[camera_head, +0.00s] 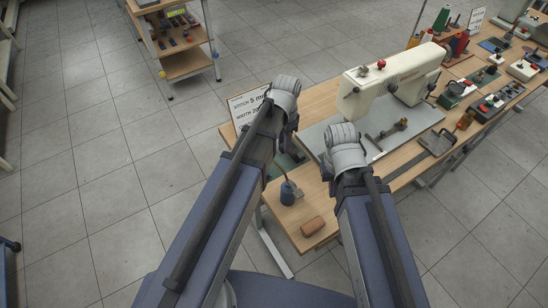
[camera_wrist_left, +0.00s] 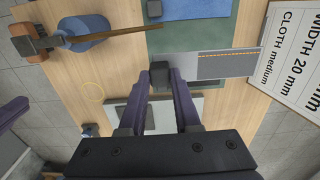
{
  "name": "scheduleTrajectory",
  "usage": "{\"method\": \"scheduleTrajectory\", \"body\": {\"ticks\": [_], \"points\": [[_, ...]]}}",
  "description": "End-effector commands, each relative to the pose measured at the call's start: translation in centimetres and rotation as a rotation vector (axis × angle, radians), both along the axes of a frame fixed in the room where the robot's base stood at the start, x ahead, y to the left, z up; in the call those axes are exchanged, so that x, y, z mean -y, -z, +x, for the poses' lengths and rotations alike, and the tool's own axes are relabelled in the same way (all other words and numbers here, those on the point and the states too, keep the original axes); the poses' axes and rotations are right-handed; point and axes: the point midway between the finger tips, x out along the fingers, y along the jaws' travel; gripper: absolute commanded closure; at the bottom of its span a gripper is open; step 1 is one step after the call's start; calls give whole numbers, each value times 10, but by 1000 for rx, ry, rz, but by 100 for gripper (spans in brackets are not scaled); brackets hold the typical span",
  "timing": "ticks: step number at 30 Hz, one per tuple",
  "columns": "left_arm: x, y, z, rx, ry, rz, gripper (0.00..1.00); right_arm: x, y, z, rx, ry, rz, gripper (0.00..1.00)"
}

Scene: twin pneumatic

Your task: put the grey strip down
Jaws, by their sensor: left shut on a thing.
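The grey strip (camera_wrist_left: 228,66) shows in the left wrist view, with a dotted orange line of stitching along its upper edge.
A cream sewing machine (camera_head: 396,78) stands on a grey plate. A white sign (camera_head: 243,104) is at the table's left edge. A blue pot (camera_head: 288,193) and a brown block (camera_head: 313,226) are near the front corner. Tools and spools crowd the right. Bare wood (camera_head: 315,205) shows around the pot.

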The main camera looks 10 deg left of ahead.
Motion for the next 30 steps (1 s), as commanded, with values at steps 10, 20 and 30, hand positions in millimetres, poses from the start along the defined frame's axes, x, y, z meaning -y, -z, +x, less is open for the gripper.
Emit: {"method": "scheduleTrajectory", "body": {"ticks": [10, 20, 30], "points": [[0, 19, 0, 0, 0, 0, 100, 0, 19, 0, 0, 0, 0, 100], [0, 64, 0, 0, 0, 0, 100, 0, 64, 0, 0, 0, 0, 100], [0, 75, 0, 0, 0, 0, 100, 0, 75, 0, 0, 0, 0, 100]]}}
